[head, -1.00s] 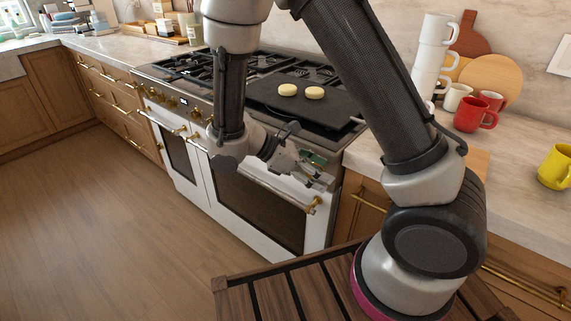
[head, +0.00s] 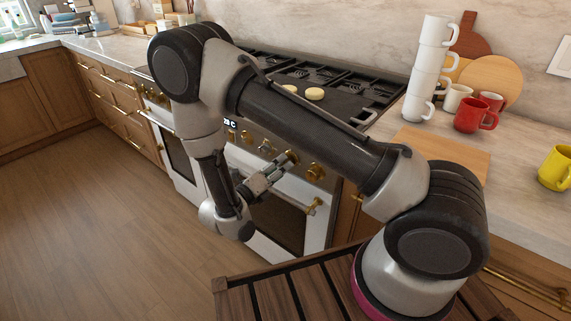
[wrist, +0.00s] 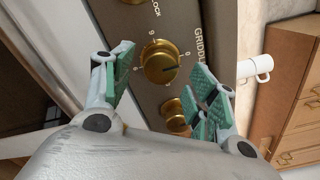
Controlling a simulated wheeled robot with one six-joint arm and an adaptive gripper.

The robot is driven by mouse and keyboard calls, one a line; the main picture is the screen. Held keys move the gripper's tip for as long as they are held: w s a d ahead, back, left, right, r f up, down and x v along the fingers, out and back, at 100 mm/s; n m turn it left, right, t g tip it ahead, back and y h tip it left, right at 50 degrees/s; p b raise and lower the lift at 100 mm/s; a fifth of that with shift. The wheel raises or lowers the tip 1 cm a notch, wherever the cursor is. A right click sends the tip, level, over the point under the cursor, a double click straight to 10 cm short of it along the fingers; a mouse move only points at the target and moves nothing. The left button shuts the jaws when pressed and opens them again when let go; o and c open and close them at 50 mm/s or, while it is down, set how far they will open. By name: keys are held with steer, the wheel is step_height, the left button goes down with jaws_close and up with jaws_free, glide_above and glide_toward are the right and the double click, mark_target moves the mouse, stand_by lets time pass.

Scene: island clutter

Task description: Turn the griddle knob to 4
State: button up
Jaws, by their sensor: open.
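The griddle knob (wrist: 160,62) is a round brass knob on the steel front panel, beside the lettering "GRIDDLE" in the wrist view. A dark pointer line on it runs toward the right of the picture, near a mark that looks like 0; the other marks are too small to read surely. My gripper (wrist: 164,84) is open, its green-padded fingers appearing on either side of the knob, with nothing between them in hold. Contact with the knob cannot be told. In the head view my gripper (head: 280,172) is in front of the range's knob panel.
Other brass knobs (head: 315,171) line the panel, and an oven handle (head: 312,206) juts out below. The black griddle (head: 345,98) holds two pale round pieces (head: 315,94). Stacked white mugs (head: 427,75) and a red mug (head: 476,116) stand on the right counter.

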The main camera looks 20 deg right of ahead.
mark_target(284, 164)
steer(key=shift+x, duration=1.75)
steer(key=c, duration=1)
steer(key=shift+c, duration=0.2)
